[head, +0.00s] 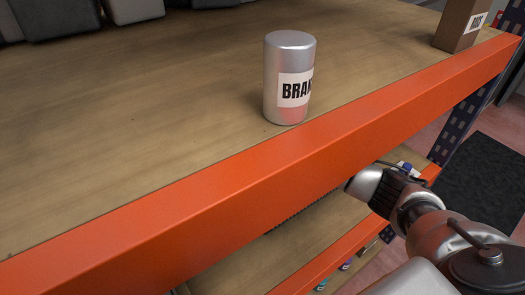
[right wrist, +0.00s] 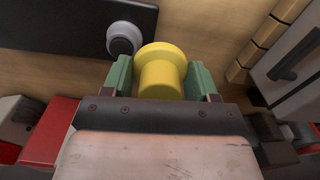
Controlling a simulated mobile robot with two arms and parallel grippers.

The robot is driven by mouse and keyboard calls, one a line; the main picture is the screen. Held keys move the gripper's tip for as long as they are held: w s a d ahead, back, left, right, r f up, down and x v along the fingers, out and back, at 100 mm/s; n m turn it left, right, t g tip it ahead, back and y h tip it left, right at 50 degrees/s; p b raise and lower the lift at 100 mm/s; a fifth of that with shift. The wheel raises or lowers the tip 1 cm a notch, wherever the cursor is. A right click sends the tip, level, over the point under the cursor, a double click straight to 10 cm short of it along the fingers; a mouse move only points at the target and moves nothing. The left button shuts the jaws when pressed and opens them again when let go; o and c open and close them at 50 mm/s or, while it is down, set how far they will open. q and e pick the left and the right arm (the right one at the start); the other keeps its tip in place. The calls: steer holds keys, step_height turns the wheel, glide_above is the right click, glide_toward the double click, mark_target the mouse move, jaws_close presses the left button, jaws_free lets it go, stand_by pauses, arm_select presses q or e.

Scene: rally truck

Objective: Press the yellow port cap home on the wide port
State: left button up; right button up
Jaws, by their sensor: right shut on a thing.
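The yellow port cap (right wrist: 162,72) is in the right wrist view, a flanged round piece between the green finger pads of my right gripper (right wrist: 161,78). My right gripper is shut on it. Up and left of the cap, a grey round fitting (right wrist: 123,39) sits on a dark panel (right wrist: 65,28); it may be a port, but I cannot tell which one. The cap looks close to this fitting and beside it in the picture, not over it. In the head view my right arm reaches below the orange shelf edge, and its fingers are hidden. My left gripper is not in view.
A silver can (head: 289,78) stands on the upper wooden shelf behind the orange beam (head: 262,150). A brown box (head: 460,25) is at the back right. In the right wrist view, a grey case (right wrist: 292,60) and wooden strips (right wrist: 262,45) lie to the right.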

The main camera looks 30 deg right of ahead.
steer(key=shift+n, duration=0.8)
steer(key=w+d+p, duration=0.1)
steer(key=d, duration=0.1)
steer(key=w+d+p, duration=0.2)
steer(key=shift+r, duration=0.4)
steer(key=shift+w+d+f, duration=0.1)
steer(key=shift+w+d, duration=0.1)
steer(key=shift+d, duration=0.15)
steer(key=shift+w+d+f, duration=0.1)
steer(key=shift+w+f, duration=0.2)
steer(key=shift+w, duration=0.05)
steer(key=shift+s+r+p, duration=0.1)
steer(key=shift+r+p, duration=0.1)
steer(key=shift+p, duration=0.55)
steer(key=shift+f+b, duration=1.2)
steer(key=shift+f, duration=1.4)
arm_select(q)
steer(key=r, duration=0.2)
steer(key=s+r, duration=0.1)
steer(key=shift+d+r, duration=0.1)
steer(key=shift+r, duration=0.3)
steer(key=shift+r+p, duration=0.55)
arm_select(e)
steer(key=shift+r, duration=0.1)
